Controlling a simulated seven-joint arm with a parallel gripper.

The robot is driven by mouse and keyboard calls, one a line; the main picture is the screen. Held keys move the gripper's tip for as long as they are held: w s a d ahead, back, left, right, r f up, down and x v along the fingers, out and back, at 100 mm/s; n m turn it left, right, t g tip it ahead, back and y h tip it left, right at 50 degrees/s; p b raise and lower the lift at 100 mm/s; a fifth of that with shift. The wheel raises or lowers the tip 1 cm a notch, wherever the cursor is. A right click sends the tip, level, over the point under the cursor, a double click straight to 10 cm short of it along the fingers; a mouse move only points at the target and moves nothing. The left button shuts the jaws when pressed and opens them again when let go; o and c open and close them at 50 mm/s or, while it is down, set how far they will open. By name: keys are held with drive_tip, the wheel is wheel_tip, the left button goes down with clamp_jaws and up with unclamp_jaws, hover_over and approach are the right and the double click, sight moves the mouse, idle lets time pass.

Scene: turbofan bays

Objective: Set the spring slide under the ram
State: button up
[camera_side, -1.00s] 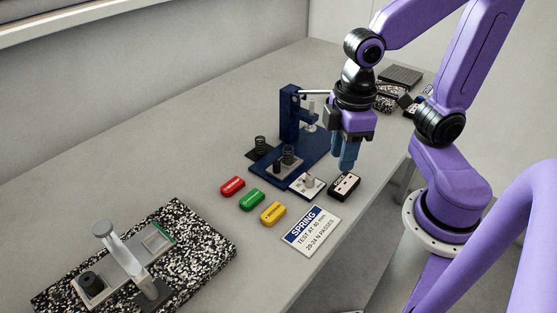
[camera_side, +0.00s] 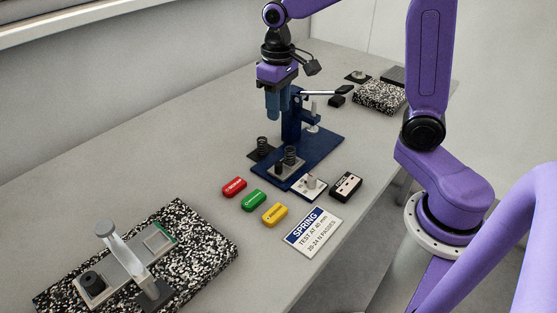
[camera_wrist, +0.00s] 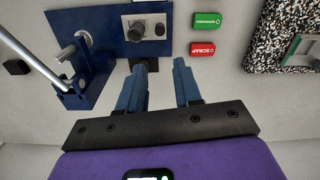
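The blue press (camera_side: 327,150) stands on the bench, with its upright column, its lever (camera_side: 326,93) and a pale ram (camera_side: 312,112) over the base. The spring slide (camera_side: 279,170) is a grey plate at the front left of the base, carrying a dark coil spring (camera_side: 290,155) and a small dark knob; it looks clear of the ram. The wrist view shows the slide (camera_wrist: 145,20) just beyond my fingertips. My gripper (camera_side: 273,116) hangs above the bench, left of the press column.
Another spring (camera_side: 262,143) stands on a black pad left of the slide. Red (camera_side: 235,187), green (camera_side: 252,201) and yellow (camera_side: 274,214) blocks, a sign (camera_side: 313,232), a white card (camera_side: 308,186) and a black device (camera_side: 345,186) lie in front. A speckled slab (camera_side: 205,240) lies front left.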

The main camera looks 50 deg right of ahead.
sight(279, 163)
wheel_tip(279, 163, down, 17)
drive_tip(key=shift+r, duration=0.1)
idle(0.5)
clamp_jaws()
drive_tip(key=shift+d, duration=0.1)
